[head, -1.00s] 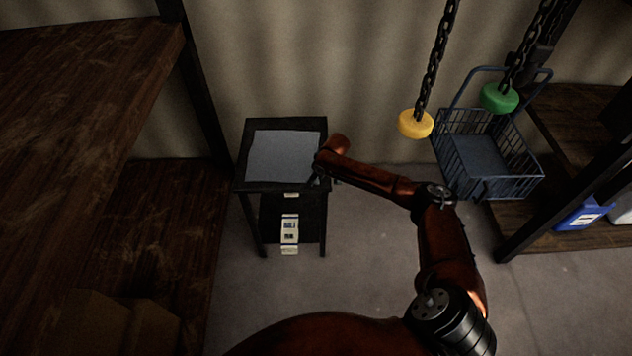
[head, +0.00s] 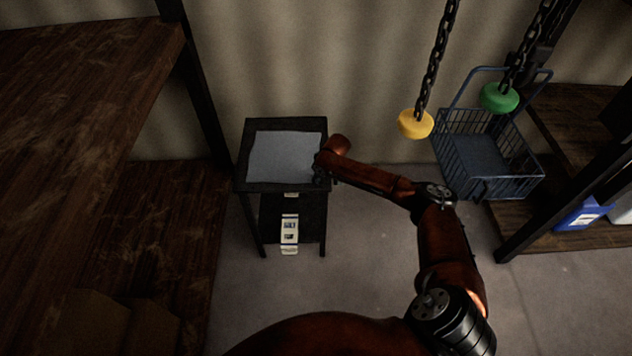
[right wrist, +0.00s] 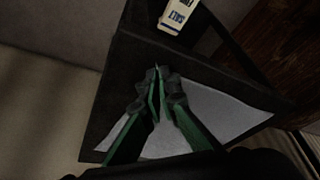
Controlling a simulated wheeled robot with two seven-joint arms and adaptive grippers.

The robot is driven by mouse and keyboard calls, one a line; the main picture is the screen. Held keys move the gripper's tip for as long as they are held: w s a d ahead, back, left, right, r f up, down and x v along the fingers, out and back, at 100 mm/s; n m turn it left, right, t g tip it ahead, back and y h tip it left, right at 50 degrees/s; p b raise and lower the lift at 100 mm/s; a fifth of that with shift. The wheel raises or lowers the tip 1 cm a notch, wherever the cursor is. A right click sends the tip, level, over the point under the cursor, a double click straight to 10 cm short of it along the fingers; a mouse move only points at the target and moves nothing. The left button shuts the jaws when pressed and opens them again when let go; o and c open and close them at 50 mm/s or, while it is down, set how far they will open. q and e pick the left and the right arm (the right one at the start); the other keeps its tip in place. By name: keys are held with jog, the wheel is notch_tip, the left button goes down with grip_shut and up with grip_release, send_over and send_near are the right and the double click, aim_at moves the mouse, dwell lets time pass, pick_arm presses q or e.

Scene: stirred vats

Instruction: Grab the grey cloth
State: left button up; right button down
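The grey cloth (head: 283,155) lies spread on top of a small black table (head: 254,187), its edges slightly wavy. My right gripper (head: 319,179) is at the cloth's near right corner, over the table's edge. In the right wrist view the green fingers (right wrist: 159,82) are drawn together at the corner, with the cloth (right wrist: 215,112) fanning out on both sides. The gripper looks shut on that corner, though the pinched part is hidden between the fingertips. My left gripper is not in view.
A white carton (head: 289,233) stands on the table's lower shelf. Brown wooden shelving (head: 165,220) is at left. A yellow weight (head: 416,124) and a green weight (head: 499,98) hang on chains by a blue wire basket (head: 490,160) at right.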

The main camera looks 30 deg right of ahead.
jog(key=shift+s+f, duration=0.15)
jog(key=shift+f, duration=0.05)
pick_arm(q)
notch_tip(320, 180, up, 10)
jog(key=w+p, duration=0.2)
jog(key=p, duration=0.8)
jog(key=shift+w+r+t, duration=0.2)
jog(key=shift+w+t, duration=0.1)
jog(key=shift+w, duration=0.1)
pick_arm(e)
notch_tip(320, 180, up, 12)
jog(key=shift+r, duration=0.2)
jog(key=c, duration=2.7)
grip_release()
jog(key=shift+w, duration=0.2)
jog(key=shift+c, duration=0.2)
jog(key=o, duration=1.6)
